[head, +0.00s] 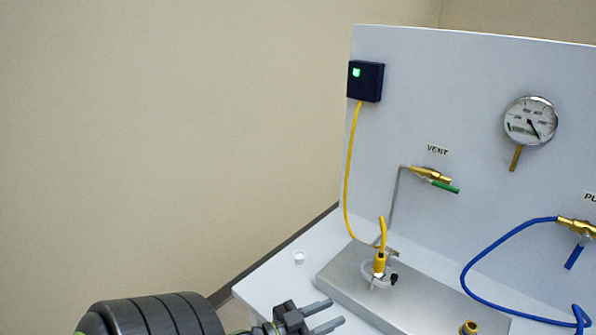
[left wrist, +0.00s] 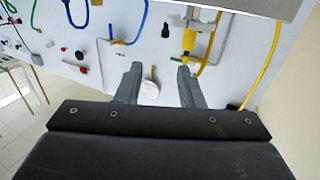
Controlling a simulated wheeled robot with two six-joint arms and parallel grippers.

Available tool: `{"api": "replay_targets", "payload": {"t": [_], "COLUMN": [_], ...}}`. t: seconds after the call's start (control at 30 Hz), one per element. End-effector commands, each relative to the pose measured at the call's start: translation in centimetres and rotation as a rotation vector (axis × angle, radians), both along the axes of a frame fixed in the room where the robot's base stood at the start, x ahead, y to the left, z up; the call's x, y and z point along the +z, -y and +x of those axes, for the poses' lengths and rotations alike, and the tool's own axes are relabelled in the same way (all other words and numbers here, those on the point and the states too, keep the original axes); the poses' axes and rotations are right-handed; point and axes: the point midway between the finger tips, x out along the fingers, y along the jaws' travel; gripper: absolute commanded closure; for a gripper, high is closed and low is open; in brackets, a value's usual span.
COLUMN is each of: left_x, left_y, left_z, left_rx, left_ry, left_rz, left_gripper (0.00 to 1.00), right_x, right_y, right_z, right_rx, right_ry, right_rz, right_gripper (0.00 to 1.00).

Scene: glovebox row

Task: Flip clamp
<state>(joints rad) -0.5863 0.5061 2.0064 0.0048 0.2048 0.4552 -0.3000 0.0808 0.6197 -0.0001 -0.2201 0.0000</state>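In the head view a pale, translucent clamp ring (head: 369,275) with a dark knob sits around the foot of a brass fitting (head: 380,263) on the metal block. A yellow cable rises from the fitting. The fitting also shows in the left wrist view (left wrist: 189,41), upside down, beyond the fingers. My right gripper is not in view.
The metal block (head: 335,279) stands on a white bench before an upright grey panel. The panel carries a dark box (head: 366,81), a vent valve (head: 432,175), and a gauge (head: 530,121). A blue hose (head: 474,255) hangs at right. A small white piece (head: 299,257) lies left of the block.

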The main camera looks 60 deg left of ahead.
Motion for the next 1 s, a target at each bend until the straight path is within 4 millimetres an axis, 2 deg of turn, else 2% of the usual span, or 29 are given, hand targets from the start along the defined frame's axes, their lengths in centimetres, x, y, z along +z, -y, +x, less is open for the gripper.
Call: {"api": "replay_targets", "payload": {"t": [0.03, 0.17, 0.47, 1.0], "left_x": [0.2, -0.7, -2.7, -5.6], "left_y": [-0.2, 0.0, 0.1, 0.8], "left_z": [-1.2, -0.6, -0.6, -2.6], "left_rx": [0.003, 0.048, 0.139, 0.256], "left_ry": [-0.006, -0.068, -0.233, -0.549], "left_rz": [0.0, 0.018, 0.061, 0.121], "left_gripper": [0.65, 0.65, 0.65, 0.65], "right_x": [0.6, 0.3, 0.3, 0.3], "right_y": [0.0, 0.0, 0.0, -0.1], "right_z": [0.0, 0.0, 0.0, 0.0], "right_rx": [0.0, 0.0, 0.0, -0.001], "right_ry": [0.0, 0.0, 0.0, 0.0], "right_rz": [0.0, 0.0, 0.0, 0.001], "right_gripper": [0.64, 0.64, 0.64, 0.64]}}
